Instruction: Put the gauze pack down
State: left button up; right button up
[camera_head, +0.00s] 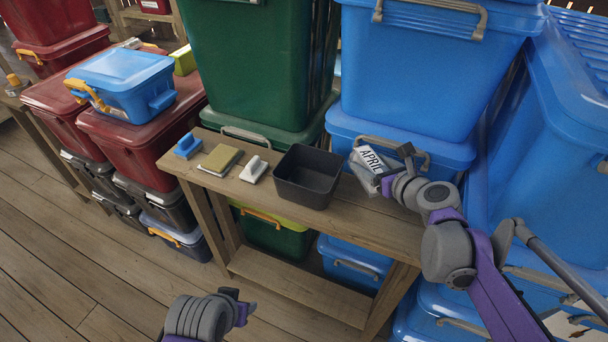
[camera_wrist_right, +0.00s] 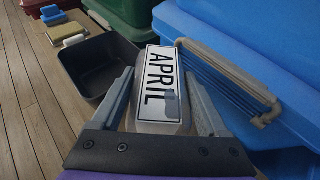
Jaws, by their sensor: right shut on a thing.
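A pale grey pack (camera_wrist_right: 158,126), which I take for the gauze pack, is between the fingers of my right gripper (camera_wrist_right: 165,105). A white plate marked APRIL (camera_wrist_right: 162,82) covers most of its face in the wrist view. In the head view the pack (camera_head: 364,178) is at the right part of the wooden bench, beside the dark open tray. My right gripper (camera_head: 382,172) is shut on it. Whether its underside touches the bench is hidden. My left gripper (camera_head: 243,303) is low in front of the bench, away from everything; its finger gap does not show clearly.
On the bench (camera_head: 335,222) stand the dark empty tray (camera_head: 307,193), a white-handled item (camera_head: 254,169), an olive pad (camera_head: 220,159) and a blue item (camera_head: 187,146). Blue bins (camera_head: 425,75) and green bins (camera_head: 255,60) stand close behind. The bench front right is clear.

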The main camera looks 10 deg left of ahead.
notch_tip(320, 180, down, 5)
jog(key=shift+s+d+f+b, duration=0.1)
jog(key=shift+s+b, duration=0.05)
jog(key=shift+b, duration=0.15)
jog(key=shift+f+b, duration=0.3)
jog(key=shift+f, duration=2.05)
jog(key=shift+f, duration=0.1)
jog(key=o, duration=1.3)
jog(key=shift+o, duration=0.2)
